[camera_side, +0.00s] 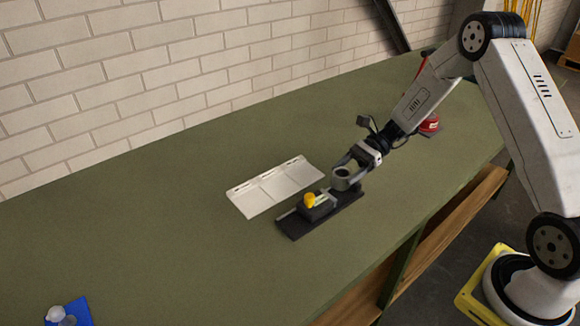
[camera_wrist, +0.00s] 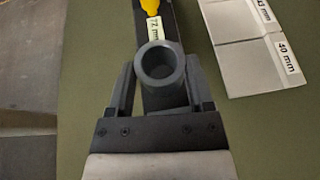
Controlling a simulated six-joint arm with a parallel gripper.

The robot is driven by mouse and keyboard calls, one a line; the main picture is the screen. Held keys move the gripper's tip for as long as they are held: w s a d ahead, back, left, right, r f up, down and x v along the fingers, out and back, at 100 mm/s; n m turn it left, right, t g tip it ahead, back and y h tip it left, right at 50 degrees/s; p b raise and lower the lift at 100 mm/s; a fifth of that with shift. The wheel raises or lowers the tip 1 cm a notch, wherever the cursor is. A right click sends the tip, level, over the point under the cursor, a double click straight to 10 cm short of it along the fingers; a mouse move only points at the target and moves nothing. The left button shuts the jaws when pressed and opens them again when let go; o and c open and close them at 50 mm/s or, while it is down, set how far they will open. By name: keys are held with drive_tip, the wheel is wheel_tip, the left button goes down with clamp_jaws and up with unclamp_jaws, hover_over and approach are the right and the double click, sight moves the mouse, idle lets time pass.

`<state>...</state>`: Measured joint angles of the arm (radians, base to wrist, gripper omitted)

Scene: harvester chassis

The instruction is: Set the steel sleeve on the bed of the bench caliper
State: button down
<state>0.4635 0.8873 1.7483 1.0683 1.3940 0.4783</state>
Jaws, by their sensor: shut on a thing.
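The steel sleeve (camera_side: 341,178) is a short grey hollow cylinder, and it stands upright in the grip of my gripper (camera_side: 347,170). In the wrist view the sleeve (camera_wrist: 161,68) shows its open top between the two fingers of my gripper (camera_wrist: 162,92). The bench caliper (camera_side: 290,226) is a long dark bar with a yellow knob (camera_side: 309,200) on its slider. The sleeve is over the right part of the bar; I cannot tell whether it touches the bed. In the wrist view a "72 mm" label (camera_wrist: 155,34) shows on the caliper just beyond the sleeve.
A pale tray (camera_side: 274,186) with sections labelled in mm lies behind the caliper. A red object (camera_side: 429,124) stands further back at right, near my arm. A blue item (camera_side: 69,312) with pale round pieces is at the front left. The green bench (camera_side: 150,235) is clear between.

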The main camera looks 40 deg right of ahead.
drive_tip(key=shift+f, duration=1.6)
idle(1.2)
unclamp_jaws()
drive_tip(key=shift+d, duration=0.1)
drive_tip(key=shift+v, duration=3.8)
